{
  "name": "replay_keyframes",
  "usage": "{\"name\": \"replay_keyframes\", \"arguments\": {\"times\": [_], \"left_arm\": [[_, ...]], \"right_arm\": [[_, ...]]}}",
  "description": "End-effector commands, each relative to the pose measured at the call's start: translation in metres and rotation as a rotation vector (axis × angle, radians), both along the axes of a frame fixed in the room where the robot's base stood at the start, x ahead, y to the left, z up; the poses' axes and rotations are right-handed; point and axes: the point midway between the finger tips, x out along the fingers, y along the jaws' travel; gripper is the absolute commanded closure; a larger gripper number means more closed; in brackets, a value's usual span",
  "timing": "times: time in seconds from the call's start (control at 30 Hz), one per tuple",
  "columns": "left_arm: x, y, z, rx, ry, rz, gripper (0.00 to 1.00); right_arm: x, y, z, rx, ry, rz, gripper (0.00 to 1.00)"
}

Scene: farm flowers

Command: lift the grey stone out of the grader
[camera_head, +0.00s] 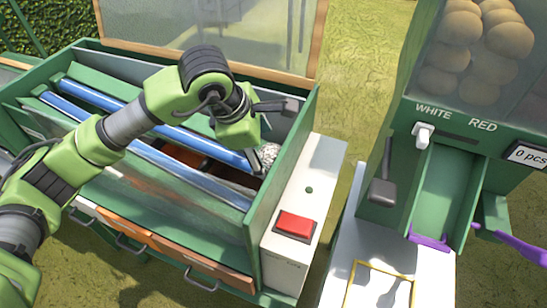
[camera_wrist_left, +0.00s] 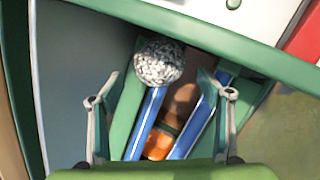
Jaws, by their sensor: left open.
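The grey stone (camera_head: 268,156) is a rough, speckled round lump inside the green grader (camera_head: 282,190), at the right end of its blue rails. In the left wrist view the stone (camera_wrist_left: 159,62) sits at the end of the rails, beside the green wall. My left gripper (camera_head: 256,122) is over the right end of the grader, just above and behind the stone in the head view. In the wrist view its two fingers (camera_wrist_left: 160,85) are spread wide, one on each side of the stone, with nothing held. My right gripper is not in view.
A white panel with a red button (camera_head: 296,225) lies along the grader's right side. Orange-brown things (camera_wrist_left: 160,143) show between the rails. A framed board (camera_head: 215,35) stands behind. At right is a green dispenser (camera_head: 450,190) with brown round things and a white switch (camera_head: 423,135).

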Motion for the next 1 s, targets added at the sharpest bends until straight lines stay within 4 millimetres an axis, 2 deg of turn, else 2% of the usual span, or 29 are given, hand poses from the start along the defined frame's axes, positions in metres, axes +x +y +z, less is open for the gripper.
{"name": "replay_keyframes", "arguments": {"times": [0.17, 0.27, 0.4, 0.67, 0.7, 0.9, 0.93, 1.0], "left_arm": [[0.004, -0.006, -0.012, 0.000, 0.005, -0.001, 0.29], [0.009, -0.010, -0.026, 0.000, 0.005, -0.001, 0.29], [0.014, -0.015, -0.043, 0.000, 0.002, 0.000, 0.29], [0.016, -0.017, -0.049, -0.001, -0.001, -0.001, 0.29], [0.016, -0.017, -0.049, -0.001, 0.000, -0.001, 0.31], [0.016, -0.016, -0.049, -0.001, 0.000, -0.001, 0.83], [0.017, -0.017, -0.046, -0.004, -0.006, -0.002, 0.87], [0.017, -0.017, -0.046, -0.004, -0.006, -0.002, 0.87]], "right_arm": [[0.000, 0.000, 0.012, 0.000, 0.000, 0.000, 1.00], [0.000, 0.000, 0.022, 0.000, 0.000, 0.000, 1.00], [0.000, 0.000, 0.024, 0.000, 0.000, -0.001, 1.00], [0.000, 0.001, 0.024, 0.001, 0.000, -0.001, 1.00], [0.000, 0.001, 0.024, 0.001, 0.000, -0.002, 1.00], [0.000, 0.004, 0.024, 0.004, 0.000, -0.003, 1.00], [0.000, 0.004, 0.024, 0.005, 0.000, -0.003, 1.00], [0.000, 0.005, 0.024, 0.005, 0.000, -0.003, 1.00]]}}
